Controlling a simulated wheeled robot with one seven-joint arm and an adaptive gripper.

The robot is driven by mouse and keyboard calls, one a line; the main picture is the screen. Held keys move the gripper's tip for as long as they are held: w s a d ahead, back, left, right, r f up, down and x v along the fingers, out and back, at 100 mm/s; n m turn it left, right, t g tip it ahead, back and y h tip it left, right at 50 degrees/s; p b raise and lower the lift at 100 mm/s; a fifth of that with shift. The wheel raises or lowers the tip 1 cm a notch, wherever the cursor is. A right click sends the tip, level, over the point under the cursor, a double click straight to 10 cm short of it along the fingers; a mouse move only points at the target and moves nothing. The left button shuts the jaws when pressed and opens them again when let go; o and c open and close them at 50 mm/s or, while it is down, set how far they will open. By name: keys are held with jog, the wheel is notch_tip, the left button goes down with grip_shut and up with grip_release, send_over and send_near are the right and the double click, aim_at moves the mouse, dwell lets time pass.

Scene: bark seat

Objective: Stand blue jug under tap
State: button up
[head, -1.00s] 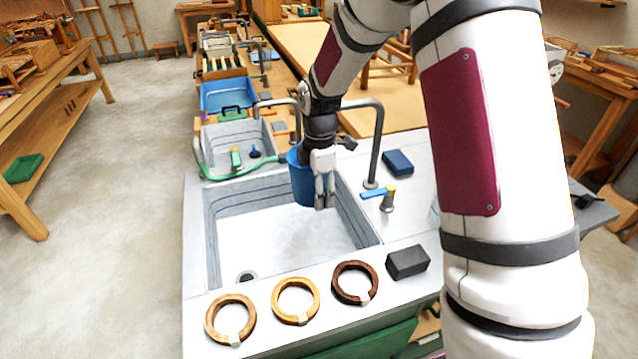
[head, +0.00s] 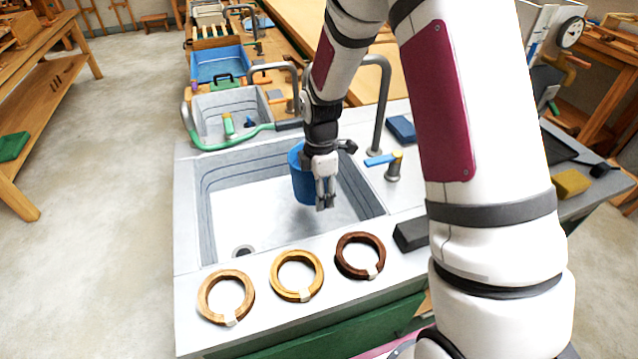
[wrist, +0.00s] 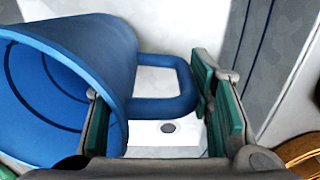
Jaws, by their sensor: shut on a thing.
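The blue jug (head: 301,176) is held over the large sink basin (head: 225,215), left of the tall grey tap (head: 380,100). The tap's spout end is hidden behind my arm. My gripper (head: 325,202) is at the jug's right side, partly covering it. A tap lever with a blue handle (head: 380,160) stands on the right counter.
Three wooden rings, light (head: 225,298), golden (head: 297,276) and dark (head: 360,257), lie on the front rim beside a black block (head: 411,235). A blue block (head: 401,129) lies behind the lever. A green hose (head: 230,140) crosses the small basin's front. The large basin is otherwise clear.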

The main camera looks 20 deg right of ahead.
jog(key=shift+f+b, duration=1.1)
jog(key=shift+f, duration=1.25)
jog(key=shift+f+b, duration=0.3)
jog(key=shift+f, duration=0.25)
jog(key=o, duration=1.4)
jog(key=shift+c, duration=0.2)
